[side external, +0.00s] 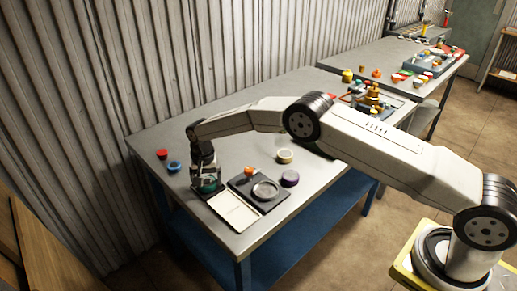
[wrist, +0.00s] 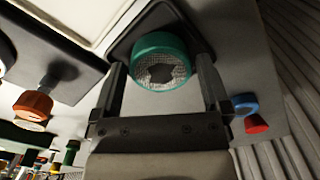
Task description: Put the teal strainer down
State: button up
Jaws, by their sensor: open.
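The teal strainer (wrist: 161,62) is a round teal ring with a metal mesh and a dark patch in its middle. It sits at a dark square pad (wrist: 122,45) with rounded corners. My gripper (wrist: 160,68) is open, with one finger on each side of the strainer; whether either finger touches it I cannot tell. In the side external view my gripper (side external: 206,176) points down over the strainer (side external: 208,187), which is partly hidden by the fingers.
A white panel (side external: 234,212) and a dark tray with a round grey dish (side external: 265,190) lie just right of the gripper. An orange knob (side external: 249,171), purple ring (side external: 290,179) and cream ring (side external: 285,156) stand nearby. Blue (side external: 175,167) and red (side external: 162,154) pieces stand left.

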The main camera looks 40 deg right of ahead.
aim_at(208, 182)
notch_tip(208, 182, up, 12)
dwell(0.6)
dwell(0.5)
jog(key=s+d+r+n+t, duration=0.1)
jog(key=s+d+n, duration=0.1)
jog(key=s, duration=0.9)
jog(key=s+d+n, duration=0.2)
jog(key=s+d, duration=0.3)
jog(key=s, duration=0.6)
jog(key=s+d+r+n+t, duration=0.1)
jog(key=s+d+n, duration=0.2)
jog(key=s, duration=0.8)
jog(key=shift+s+d+r+t, duration=0.15)
jog(key=shift+d+r+t, duration=0.15)
jog(key=shift+d, duration=0.2)
